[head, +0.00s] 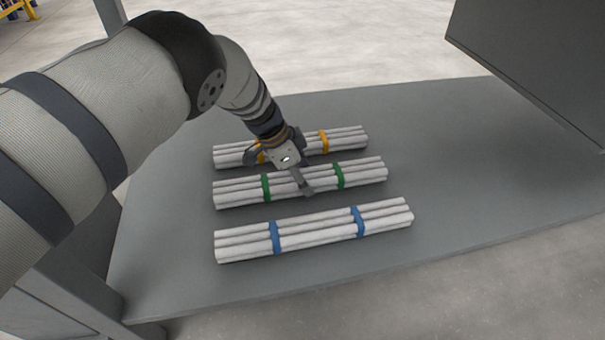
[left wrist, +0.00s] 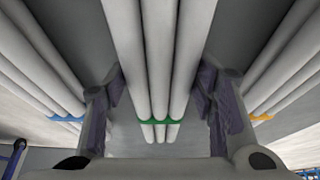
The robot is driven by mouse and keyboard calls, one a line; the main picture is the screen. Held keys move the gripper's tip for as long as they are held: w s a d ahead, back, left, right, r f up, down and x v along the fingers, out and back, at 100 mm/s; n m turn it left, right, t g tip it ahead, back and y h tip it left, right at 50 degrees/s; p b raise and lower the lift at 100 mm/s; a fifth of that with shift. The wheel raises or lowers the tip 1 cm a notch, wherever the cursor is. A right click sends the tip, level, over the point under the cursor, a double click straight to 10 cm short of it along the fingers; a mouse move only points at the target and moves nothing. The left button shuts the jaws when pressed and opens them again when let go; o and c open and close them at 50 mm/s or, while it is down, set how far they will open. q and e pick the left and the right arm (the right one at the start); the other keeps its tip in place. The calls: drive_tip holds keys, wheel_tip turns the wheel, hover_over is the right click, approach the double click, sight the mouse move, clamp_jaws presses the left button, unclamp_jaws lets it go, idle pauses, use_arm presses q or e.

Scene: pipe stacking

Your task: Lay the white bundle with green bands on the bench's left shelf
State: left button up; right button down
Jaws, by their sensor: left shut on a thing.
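The white bundle with green bands (head: 235,189) is a row of several pale pipes in the head view, between two similar bundles. My left gripper (head: 285,170) is over its middle, between the green bands, and shut on it. In the left wrist view the green-banded bundle (left wrist: 158,60) runs between the two fingers of my left gripper (left wrist: 158,105). Whether the bundle rests on the grey surface or is slightly raised, I cannot tell. No shelf can be clearly made out. My right gripper is not in view.
A bundle with orange bands (head: 348,138) lies just behind, partly hidden by my gripper. A bundle with blue bands (head: 318,231) lies in front. All are over a grey tabletop (head: 460,170), bare at the right. A dark grey panel (head: 535,50) stands at the upper right.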

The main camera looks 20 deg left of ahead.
use_arm(q)
drive_tip(key=o, duration=1.2)
drive_tip(key=shift+f, duration=0.15)
drive_tip(key=shift+c, duration=0.2)
drive_tip(key=o, duration=0.5)
